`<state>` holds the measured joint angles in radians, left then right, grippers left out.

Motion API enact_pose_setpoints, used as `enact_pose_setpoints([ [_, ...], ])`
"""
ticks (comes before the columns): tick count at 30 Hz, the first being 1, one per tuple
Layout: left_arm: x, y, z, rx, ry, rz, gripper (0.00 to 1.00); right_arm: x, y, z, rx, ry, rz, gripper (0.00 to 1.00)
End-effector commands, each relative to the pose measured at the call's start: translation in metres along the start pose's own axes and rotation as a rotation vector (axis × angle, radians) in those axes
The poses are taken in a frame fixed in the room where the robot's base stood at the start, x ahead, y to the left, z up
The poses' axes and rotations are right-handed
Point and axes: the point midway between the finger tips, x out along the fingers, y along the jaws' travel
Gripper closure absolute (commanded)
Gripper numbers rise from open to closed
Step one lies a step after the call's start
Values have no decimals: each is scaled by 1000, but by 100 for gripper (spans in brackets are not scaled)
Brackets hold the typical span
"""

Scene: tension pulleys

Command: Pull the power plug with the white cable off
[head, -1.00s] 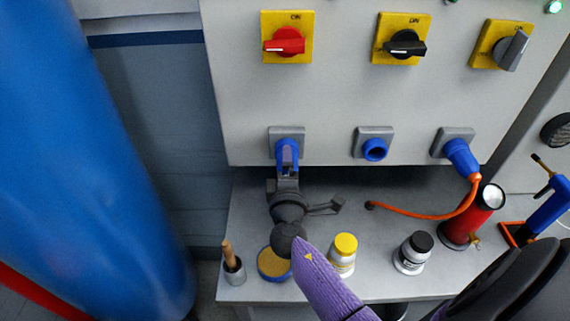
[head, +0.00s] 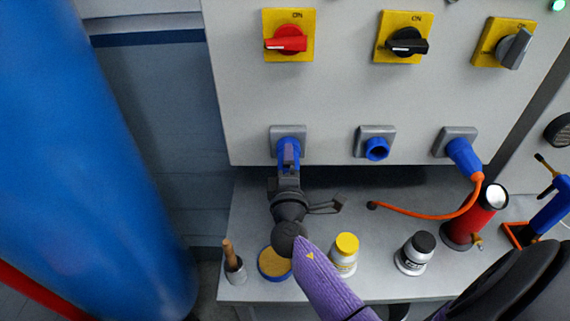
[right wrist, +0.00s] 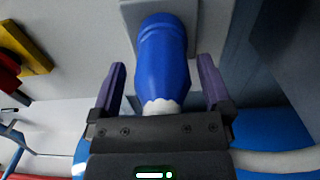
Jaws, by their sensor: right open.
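The blue power plug (head: 287,146) sits in the grey socket (head: 277,131) at the left of the panel. In the right wrist view the same plug (right wrist: 163,60) points into its socket, with a white end at its near side. A thick white cable (right wrist: 275,159) shows at the lower right there. My right gripper (head: 289,158) is at this plug from below. In the wrist view its two purple fingers stand open on either side of the plug, with visible gaps. In the head view the gripper hides the plug's lower part and the cable. My left gripper is not in view.
An empty blue socket (head: 376,149) is in the middle; another blue plug (head: 462,157) with an orange cable (head: 430,215) is at right. Rotary switches sit above. Below, the bench holds yellow-capped (head: 345,252) and black-capped (head: 415,252) bottles and a red cylinder (head: 472,222).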

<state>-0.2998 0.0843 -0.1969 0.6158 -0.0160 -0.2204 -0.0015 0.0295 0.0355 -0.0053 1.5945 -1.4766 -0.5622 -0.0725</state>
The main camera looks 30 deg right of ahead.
Motion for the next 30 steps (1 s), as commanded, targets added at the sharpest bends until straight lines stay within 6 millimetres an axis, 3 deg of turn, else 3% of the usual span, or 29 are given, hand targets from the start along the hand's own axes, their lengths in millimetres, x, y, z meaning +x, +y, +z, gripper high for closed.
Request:
enact_pose_setpoints([
  [2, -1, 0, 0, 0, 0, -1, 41, 4, 8, 0, 5, 1, 18, 0],
  [15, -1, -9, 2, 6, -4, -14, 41, 4, 7, -1, 6, 3, 16, 93],
  [17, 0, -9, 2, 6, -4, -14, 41, 4, 7, -1, 6, 3, 16, 100],
  [18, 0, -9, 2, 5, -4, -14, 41, 4, 7, -1, 5, 3, 16, 100],
  [19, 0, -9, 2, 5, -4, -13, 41, 4, 7, -1, 6, 4, 16, 17],
  [21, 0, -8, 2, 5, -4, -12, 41, 4, 7, -2, 5, 5, 16, 2],
  [22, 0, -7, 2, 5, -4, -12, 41, 4, 7, -2, 5, 5, 16, 0],
  [30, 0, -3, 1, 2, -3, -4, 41, 0, 6, -2, 5, 5, 15, 0],
])
